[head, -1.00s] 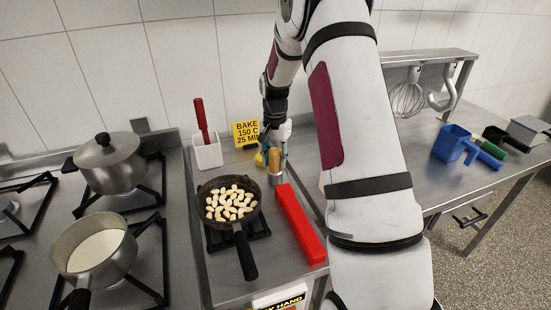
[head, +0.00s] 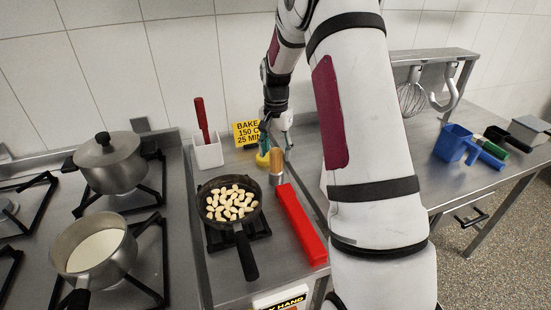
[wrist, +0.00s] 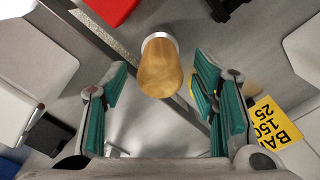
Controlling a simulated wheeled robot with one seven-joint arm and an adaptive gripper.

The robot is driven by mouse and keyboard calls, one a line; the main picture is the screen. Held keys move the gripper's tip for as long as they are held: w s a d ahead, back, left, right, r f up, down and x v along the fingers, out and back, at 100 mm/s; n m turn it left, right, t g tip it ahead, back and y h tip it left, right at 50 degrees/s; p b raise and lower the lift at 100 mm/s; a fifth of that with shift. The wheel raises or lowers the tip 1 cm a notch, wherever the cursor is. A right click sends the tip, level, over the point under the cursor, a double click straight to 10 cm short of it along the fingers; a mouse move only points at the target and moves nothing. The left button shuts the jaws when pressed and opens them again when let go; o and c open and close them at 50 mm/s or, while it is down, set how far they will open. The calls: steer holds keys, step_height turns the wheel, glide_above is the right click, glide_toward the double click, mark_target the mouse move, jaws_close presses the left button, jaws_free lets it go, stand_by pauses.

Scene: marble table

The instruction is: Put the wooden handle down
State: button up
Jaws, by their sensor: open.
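The wooden handle (head: 276,160) stands upright on the steel counter just behind the red block's far end, with a metal part at its lower end. In the wrist view the wooden handle (wrist: 160,70) shows large, between and ahead of the fingers, with bare gaps on both sides. My gripper (head: 275,147) is just behind and above it in the head view. In the wrist view my gripper (wrist: 162,88) is open, its teal-padded fingers spread wide and holding nothing. The handle's underside is hidden.
A black pan of pale pieces (head: 232,203) is left of the handle. The long red block (head: 300,225) lies in front. A yellow sign (head: 246,133), a white holder (head: 207,153) and a partly hidden yellow item (head: 262,158) are close behind.

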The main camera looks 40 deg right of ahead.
step_height(320, 180, up, 8)
steer(key=shift+r+b, duration=0.2)
steer(key=shift+b, duration=0.2)
steer(key=shift+a+r, duration=0.15)
steer(key=shift+r, duration=0.15)
steer(key=s+a+r+n+t, duration=0.2)
steer(key=s+a+r+n, duration=0.3)
steer(key=s+a+r, duration=0.65)
steer(key=s+a+f+n+t, duration=0.1)
steer(key=s+a+n, duration=0.2)
steer(key=s, duration=0.6)
steer(key=s+a+f+n+t, duration=0.1)
steer(key=s+a+n, duration=0.3)
steer(key=s+a, duration=0.2)
steer(key=s, duration=0.2)
steer(key=shift+s+a+t, duration=0.3)
steer(key=shift+s+a, duration=0.05)
steer(key=shift+a, duration=0.05)
steer(key=shift+f, duration=0.1)
